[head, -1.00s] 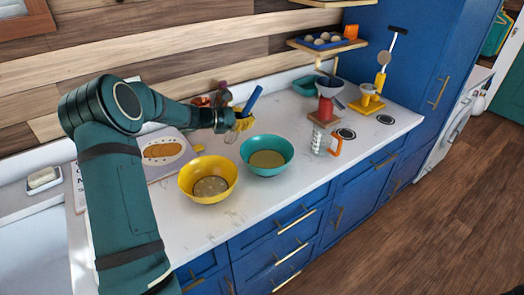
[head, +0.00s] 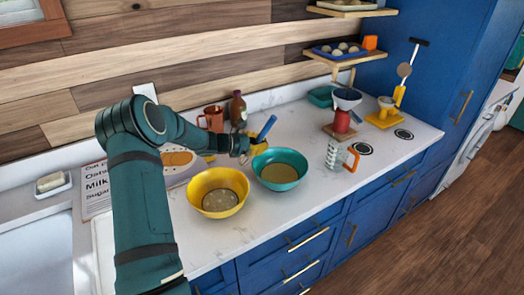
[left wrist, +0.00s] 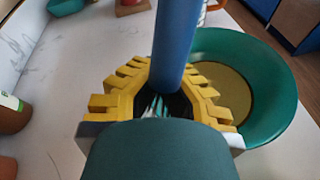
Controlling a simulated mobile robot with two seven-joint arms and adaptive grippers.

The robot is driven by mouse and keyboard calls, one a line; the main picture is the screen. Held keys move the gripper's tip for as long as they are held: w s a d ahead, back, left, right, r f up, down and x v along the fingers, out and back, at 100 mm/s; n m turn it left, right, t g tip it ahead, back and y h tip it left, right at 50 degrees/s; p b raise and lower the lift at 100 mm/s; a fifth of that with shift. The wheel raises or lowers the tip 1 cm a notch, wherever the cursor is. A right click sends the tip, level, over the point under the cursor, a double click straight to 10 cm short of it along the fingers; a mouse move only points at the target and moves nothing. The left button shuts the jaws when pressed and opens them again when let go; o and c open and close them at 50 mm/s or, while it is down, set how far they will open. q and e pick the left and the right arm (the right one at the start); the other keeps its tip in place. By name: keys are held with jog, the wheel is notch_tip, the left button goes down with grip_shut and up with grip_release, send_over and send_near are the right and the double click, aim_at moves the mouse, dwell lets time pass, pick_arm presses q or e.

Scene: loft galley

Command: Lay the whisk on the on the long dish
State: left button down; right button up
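My left gripper (head: 255,147) has yellow fingers and is closed around a blue handle (head: 266,128), which looks like the whisk's. The handle stands up at a tilt out of the fingers, and it also shows in the left wrist view (left wrist: 175,45). The whisk's other end is mostly hidden by the gripper. The gripper is over the counter, just behind and left of the teal bowl (head: 280,168). A teal dish (head: 319,97) at the back of the counter may be the long dish; its shape is partly hidden. My right gripper is not in view.
A yellow bowl (head: 218,192) stands at the front left of the gripper. A copper-coloured mug (head: 212,118) and a brown bottle (head: 238,108) stand behind it. A glass with an orange handle (head: 338,156) and a red coffee dripper stand (head: 342,121) are to the right.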

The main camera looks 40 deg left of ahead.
pick_arm(q)
jog(key=shift+f, duration=1.2)
jog(key=shift+f, duration=0.15)
jog(key=c, duration=1.1)
grip_release()
jog(key=shift+c, duration=0.2)
